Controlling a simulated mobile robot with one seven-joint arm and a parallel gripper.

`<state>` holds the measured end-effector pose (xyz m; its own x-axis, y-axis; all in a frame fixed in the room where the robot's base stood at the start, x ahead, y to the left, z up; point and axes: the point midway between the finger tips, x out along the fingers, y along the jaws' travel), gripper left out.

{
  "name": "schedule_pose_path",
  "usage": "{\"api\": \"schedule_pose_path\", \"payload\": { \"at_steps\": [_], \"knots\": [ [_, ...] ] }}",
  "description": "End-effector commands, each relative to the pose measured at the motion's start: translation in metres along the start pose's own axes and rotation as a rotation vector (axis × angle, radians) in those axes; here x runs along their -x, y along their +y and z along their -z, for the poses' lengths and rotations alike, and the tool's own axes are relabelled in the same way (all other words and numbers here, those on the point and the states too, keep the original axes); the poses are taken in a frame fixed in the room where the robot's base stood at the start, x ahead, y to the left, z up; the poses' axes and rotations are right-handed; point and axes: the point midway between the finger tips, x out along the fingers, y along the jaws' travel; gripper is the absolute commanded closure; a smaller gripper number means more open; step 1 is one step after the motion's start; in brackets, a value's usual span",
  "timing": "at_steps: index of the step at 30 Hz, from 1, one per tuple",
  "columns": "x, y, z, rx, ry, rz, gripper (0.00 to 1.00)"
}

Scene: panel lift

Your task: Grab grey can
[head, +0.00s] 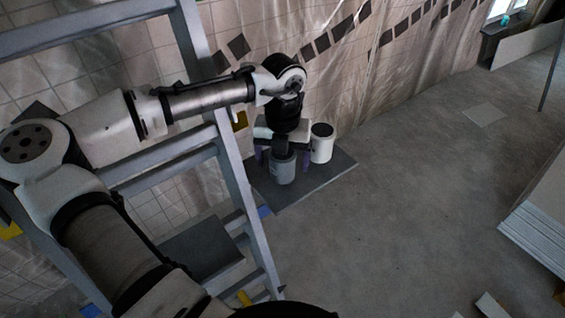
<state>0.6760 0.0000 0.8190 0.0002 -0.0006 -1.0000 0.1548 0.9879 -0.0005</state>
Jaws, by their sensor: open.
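The grey can (284,169) stands upright on a dark flat board (325,178) beside the tiled wall. My gripper (283,157) is open and points down over the can. Narrow purplish parts, which look like its fingers, show to the left and right of the can's upper part. I cannot tell whether they touch it. The gripper and wrist hide part of the can's top.
A white can (322,147) with a dark top stands close on the right of the grey can. A grey ladder-like frame (236,185) rises to the left, near my arm. Pale panels (540,225) lie at the right edge. The floor between is mostly clear.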

Motion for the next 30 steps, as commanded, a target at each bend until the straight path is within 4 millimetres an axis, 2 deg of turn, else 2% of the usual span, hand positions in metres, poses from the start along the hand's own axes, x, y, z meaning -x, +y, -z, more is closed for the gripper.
{"api": "schedule_pose_path", "payload": {
  "at_steps": [6, 18, 26, 30],
  "knots": [
    [-0.0005, 0.0, -0.0002, 0.0, -0.001, 0.0, 0.18],
    [-0.0002, 0.0, -0.0003, 0.0, -0.001, 0.0, 0.71],
    [0.001, -0.0001, -0.0004, 0.0, -0.002, 0.0, 0.71],
    [0.0081, -0.0002, -0.0009, 0.001, -0.002, 0.001, 0.71]
  ]
}}
